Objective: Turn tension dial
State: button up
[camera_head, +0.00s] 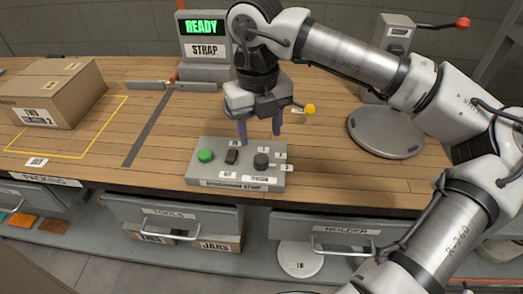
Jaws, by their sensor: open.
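The tension dial (261,161) is a short black knob on the right side of a grey control box (213,180) at the bench's front edge. Small number tags stand around its right side, and a label lies in front of it. The same box carries a green button (205,155) and a black switch (231,156). My gripper (259,138) points down with its two dark fingers spread, just above and behind the box. It is open and empty. The dial appears in front of the right finger; I cannot tell whether they touch.
A strapping machine (202,49) with a green READY screen stands behind. A cardboard box (54,92) sits in a yellow outline at left. A round grey turntable (386,131) with a red-knobbed lever post is at right. Drawers (172,219) lie below the bench edge.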

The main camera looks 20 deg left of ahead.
aim_at(261, 158)
notch_tip(261, 158, down, 8)
jog(key=shift+r+p, duration=0.15)
jog(key=shift+p, duration=0.25)
jog(key=shift+c, duration=0.4)
jog(key=c, duration=0.9)
